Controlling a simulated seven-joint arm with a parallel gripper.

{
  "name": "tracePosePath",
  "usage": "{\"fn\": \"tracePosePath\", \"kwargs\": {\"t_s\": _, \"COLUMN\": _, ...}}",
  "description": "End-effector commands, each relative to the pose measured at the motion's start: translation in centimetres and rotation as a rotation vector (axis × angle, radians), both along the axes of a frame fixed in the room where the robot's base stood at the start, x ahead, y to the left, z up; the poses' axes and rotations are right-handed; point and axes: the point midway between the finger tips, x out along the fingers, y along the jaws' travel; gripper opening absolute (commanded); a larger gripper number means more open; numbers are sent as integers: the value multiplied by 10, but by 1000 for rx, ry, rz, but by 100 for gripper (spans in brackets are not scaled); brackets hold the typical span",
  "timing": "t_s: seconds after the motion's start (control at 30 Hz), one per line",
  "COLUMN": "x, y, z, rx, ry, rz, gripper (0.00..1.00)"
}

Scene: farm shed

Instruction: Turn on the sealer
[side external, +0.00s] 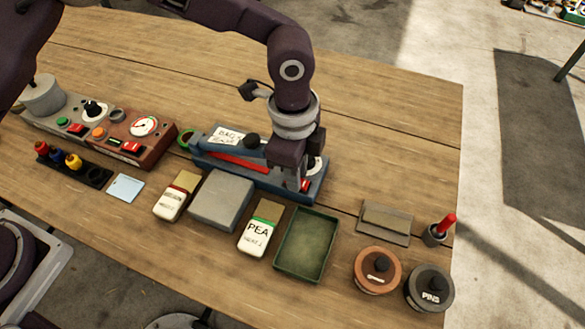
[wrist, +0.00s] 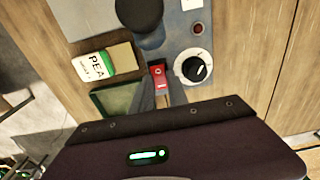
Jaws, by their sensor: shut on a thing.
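The blue bag sealer (side external: 262,183) lies on the bench, with a labelled plate, a long red strip and a black knob (side external: 251,141) on its arm. In the wrist view, the sealer's blue-grey top (wrist: 180,40) carries a red switch (wrist: 158,78), a white dial with a black pointer knob (wrist: 194,67) and a small red lamp (wrist: 197,28). My gripper (side external: 296,184) points down over the sealer's right end, at the red switch. It is shut on the switch; the exact contact is partly hidden by the fingers. The lamp looks dark red.
A green tray (side external: 281,270), a PEA seed packet (side external: 260,230) and a grey block (side external: 221,201) stand close in front of the sealer. Two round tins (side external: 377,270) are at right. Control boxes (side external: 138,140) are at left. Bare bench lies behind the sealer.

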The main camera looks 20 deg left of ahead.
Motion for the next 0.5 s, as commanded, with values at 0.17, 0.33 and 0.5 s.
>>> {"fn": "tracePosePath", "kwargs": {"t_s": 0.17, "x": 0, "y": -1, "z": 0, "rx": 54, "ry": -1, "rz": -1, "gripper": 0}}
{"fn": "tracePosePath", "kwargs": {"t_s": 0.33, "x": 0, "y": -1, "z": 0, "rx": 53, "ry": 0, "rz": 0, "gripper": 0}}
{"fn": "tracePosePath", "kwargs": {"t_s": 0.5, "x": 0, "y": -1, "z": 0, "rx": 52, "ry": 0, "rz": 0, "gripper": 41}}
